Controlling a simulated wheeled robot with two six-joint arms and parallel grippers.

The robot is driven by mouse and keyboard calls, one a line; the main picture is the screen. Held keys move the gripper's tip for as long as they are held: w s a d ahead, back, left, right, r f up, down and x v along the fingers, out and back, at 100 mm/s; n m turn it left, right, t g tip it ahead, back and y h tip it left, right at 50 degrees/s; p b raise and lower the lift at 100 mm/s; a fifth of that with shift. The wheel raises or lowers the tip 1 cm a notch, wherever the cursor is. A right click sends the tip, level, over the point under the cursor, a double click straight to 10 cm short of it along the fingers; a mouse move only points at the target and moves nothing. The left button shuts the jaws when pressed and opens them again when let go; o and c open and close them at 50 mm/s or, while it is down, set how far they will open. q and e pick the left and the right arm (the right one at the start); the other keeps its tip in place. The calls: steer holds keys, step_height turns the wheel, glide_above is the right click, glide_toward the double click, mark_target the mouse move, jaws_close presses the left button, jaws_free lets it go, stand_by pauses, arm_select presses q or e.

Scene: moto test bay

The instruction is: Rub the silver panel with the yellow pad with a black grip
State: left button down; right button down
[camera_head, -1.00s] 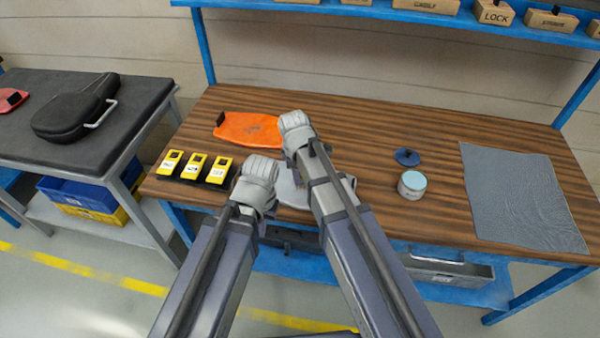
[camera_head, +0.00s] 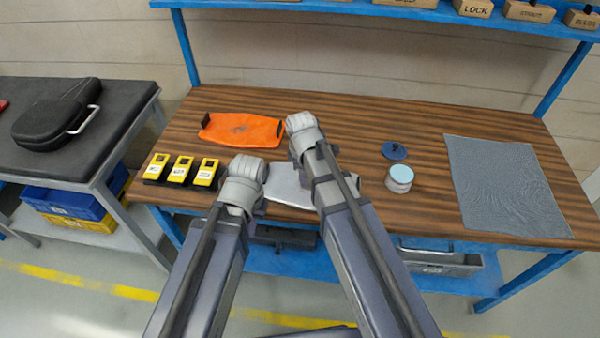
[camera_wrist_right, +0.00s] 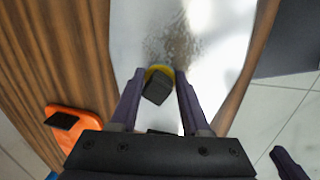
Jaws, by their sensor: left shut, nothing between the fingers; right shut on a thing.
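The silver panel (camera_head: 288,187) lies on the wooden bench between my arms, partly hidden by them. In the right wrist view the panel (camera_wrist_right: 215,50) is bright and shiny, with a brownish rough smudge. My right gripper (camera_wrist_right: 158,92) is shut on the black grip (camera_wrist_right: 156,90) of the yellow pad (camera_wrist_right: 160,71). The pad is over the panel, beside the smudge; I cannot tell whether it touches. In the head view the right gripper (camera_head: 301,124) hides the pad. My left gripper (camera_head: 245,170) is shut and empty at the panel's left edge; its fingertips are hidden.
An orange panel (camera_head: 242,130) with black ends lies behind. Several yellow devices (camera_head: 181,170) stand at left. A tin (camera_head: 399,179), a blue lid (camera_head: 394,151) and a grey mat (camera_head: 505,185) are at right. A blue shelf with blocks (camera_head: 473,8) runs above the back.

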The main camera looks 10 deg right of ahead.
steer(key=shift+s+d, duration=0.2)
steer(key=shift+d, duration=0.35)
steer(key=shift+s+d, duration=0.2)
steer(key=shift+d, duration=0.3)
steer(key=shift+d, duration=0.1)
steer(key=shift+s+d, duration=0.3)
steer(key=shift+d, duration=0.55)
steer(key=shift+s+d, duration=0.3)
steer(key=shift+d, duration=0.55)
steer(key=shift+s+a+f, duration=0.1)
steer(key=shift+s+a, duration=0.15)
steer(key=shift+s, duration=0.35)
steer(key=shift+a, duration=0.1)
steer(key=shift+w+a, duration=0.4)
steer(key=shift+a, duration=0.5)
steer(key=shift+w+a, duration=0.35)
steer(key=shift+a, duration=0.5)
steer(key=shift+a, duration=0.1)
